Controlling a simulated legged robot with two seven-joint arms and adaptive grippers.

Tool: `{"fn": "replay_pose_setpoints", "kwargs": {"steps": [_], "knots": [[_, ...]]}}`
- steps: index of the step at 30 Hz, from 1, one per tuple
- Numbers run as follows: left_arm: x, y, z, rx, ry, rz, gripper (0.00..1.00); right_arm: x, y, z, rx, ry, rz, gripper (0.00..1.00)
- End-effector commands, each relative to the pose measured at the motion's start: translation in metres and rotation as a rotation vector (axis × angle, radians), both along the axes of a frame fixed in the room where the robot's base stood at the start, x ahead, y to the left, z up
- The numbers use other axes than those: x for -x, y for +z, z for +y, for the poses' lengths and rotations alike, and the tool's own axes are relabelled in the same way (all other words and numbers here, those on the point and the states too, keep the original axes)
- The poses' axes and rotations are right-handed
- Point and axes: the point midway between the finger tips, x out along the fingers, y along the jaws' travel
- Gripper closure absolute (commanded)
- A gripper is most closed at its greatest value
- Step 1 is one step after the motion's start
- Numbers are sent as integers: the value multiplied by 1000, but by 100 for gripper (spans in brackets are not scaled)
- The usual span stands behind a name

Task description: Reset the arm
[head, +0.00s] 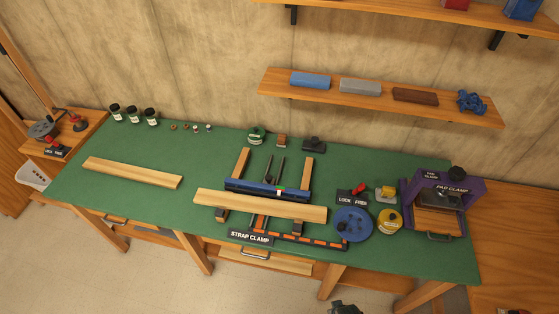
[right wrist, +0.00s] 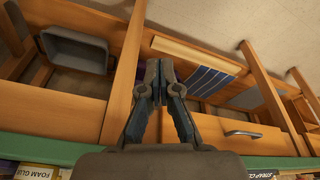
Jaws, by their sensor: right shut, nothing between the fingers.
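My right gripper (right wrist: 158,72) is shut and empty in the right wrist view, with its two dark fingers together. It is in front of the bench's wooden underframe, apart from the things on the top. A small dark part of what looks like my right gripper (head: 345,308) shows at the bottom edge of the head view, below the bench front. My left gripper is in neither view. The green-topped bench (head: 130,205) carries a strap clamp (head: 266,188) with a wooden board (head: 260,206) across it.
Another board (head: 132,172) lies at the left of the bench. A blue disc (head: 353,224), a yellow disc (head: 389,221) and a purple pad clamp (head: 408,190) stand at the right. A shelf (head: 290,92) hangs behind. A grey bin (right wrist: 75,50) sits under the bench.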

Motion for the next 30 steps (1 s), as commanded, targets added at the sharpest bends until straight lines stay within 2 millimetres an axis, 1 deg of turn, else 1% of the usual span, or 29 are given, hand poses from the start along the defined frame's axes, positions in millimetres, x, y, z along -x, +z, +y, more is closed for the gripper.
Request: {"fn": "replay_pose_setpoints", "kwargs": {"steps": [1, 2, 3, 5, 6, 8, 9, 11, 12, 15, 18, 19, 22, 30], "knots": [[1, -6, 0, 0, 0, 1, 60, 8, -34, -1, 2, 2, 21, 100], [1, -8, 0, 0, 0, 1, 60, 13, -53, -1, 3, 4, 28, 100], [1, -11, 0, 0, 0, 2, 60, 21, -80, -2, 5, 6, 39, 100], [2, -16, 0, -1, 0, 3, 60, 38, -121, -5, 7, 9, 57, 100], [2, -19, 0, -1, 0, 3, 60, 52, -146, -7, 8, 11, 69, 100], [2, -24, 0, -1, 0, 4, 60, 74, -181, -10, 10, 16, 85, 100], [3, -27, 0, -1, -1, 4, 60, 91, -202, -13, 11, 18, 96, 100], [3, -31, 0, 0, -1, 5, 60, 116, -228, -17, 13, 21, 110, 100], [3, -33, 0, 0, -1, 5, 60, 132, -243, -20, 14, 23, 118, 100], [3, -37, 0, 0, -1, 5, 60, 166, -267, -27, 18, 28, 136, 100], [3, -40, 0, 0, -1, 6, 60, 190, -280, -31, 19, 31, 146, 100], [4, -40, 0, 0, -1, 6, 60, 194, -282, -32, 20, 32, 147, 100], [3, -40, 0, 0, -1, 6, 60, 203, -285, -34, 21, 33, 151, 100], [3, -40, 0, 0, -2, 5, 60, 205, -285, -35, 21, 33, 151, 100]]}}
